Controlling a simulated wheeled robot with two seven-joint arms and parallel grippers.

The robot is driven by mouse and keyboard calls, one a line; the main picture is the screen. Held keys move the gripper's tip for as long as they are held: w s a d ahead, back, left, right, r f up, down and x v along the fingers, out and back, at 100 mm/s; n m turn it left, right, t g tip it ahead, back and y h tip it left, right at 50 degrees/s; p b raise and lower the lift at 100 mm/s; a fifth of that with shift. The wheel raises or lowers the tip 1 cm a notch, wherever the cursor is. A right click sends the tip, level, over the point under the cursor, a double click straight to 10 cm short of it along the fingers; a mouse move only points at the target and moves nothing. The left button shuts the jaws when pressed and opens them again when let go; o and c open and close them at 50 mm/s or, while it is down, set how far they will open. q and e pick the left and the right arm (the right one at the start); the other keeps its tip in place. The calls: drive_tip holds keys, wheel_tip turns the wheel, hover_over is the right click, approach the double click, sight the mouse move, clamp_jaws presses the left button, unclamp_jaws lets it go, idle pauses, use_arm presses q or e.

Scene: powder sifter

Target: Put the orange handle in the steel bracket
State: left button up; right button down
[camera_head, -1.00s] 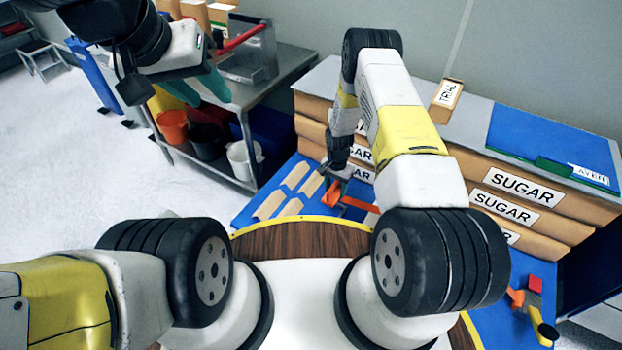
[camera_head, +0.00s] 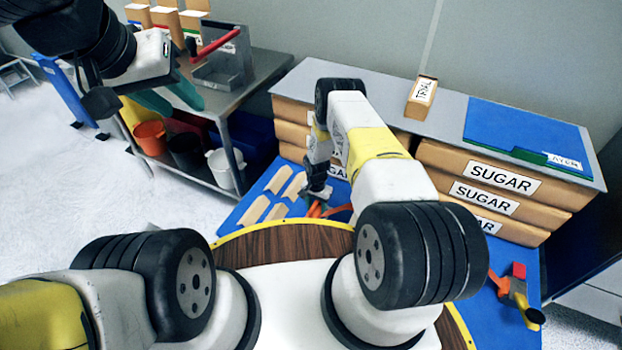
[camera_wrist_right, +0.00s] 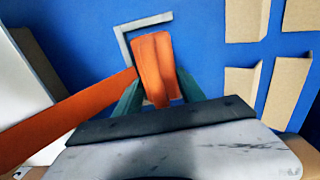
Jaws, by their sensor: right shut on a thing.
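My right gripper (camera_wrist_right: 157,90) has its teal fingers shut on the orange handle (camera_wrist_right: 155,62). It also shows small and partly hidden in the camera_head view (camera_head: 315,210), below the right gripper (camera_head: 317,195). The steel bracket (camera_wrist_right: 124,40) looks like a thin grey L-shaped strip on the blue surface, just beyond the handle's upper left. The handle covers part of that area, and I cannot tell whether the two touch. A long orange bar (camera_wrist_right: 60,122) runs from the lower left up to the handle. My left gripper (camera_head: 172,98) is open and empty, by the grey cart.
Several tan blocks (camera_wrist_right: 243,90) lie on the blue mat (camera_wrist_right: 205,50) beside the right gripper. Stacked SUGAR bags (camera_head: 495,195) stand behind, with a TRIAL box (camera_head: 421,97) on the grey top. The cart (camera_head: 235,95) holds bins below. An orange and yellow tool (camera_head: 520,295) lies at right.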

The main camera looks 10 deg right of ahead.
drive_tip(key=shift+f, duration=0.15)
drive_tip(key=shift+f, duration=0.45)
drive_tip(key=c, duration=0.7)
unclamp_jaws()
